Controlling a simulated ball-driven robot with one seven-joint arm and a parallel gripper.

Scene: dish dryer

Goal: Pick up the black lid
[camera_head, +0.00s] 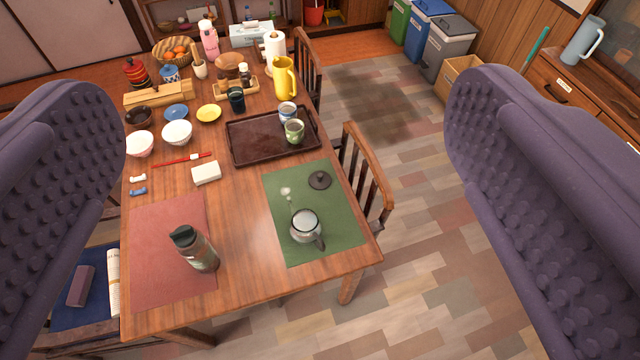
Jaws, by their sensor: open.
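The black lid (320,180) is a small round dark disc with a knob on top. It lies flat on the green placemat (341,222), near the mat's far edge. A pot or cup with a pale rim and a dark handle (305,227) stands on the same mat, nearer to me and slightly left of the lid. My gripper (285,165) shows as two purple, studded fingers at the left and right edges of the view. They are wide open with nothing between them, and the table lies well beyond them.
A dark brown tray (250,158) with two cups lies behind the mat. A dark-capped bottle (196,250) stands on the red placemat (150,222) at left. A yellow pitcher (284,78) stands farther back. A wooden chair (366,178) stands close to the table's right edge.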

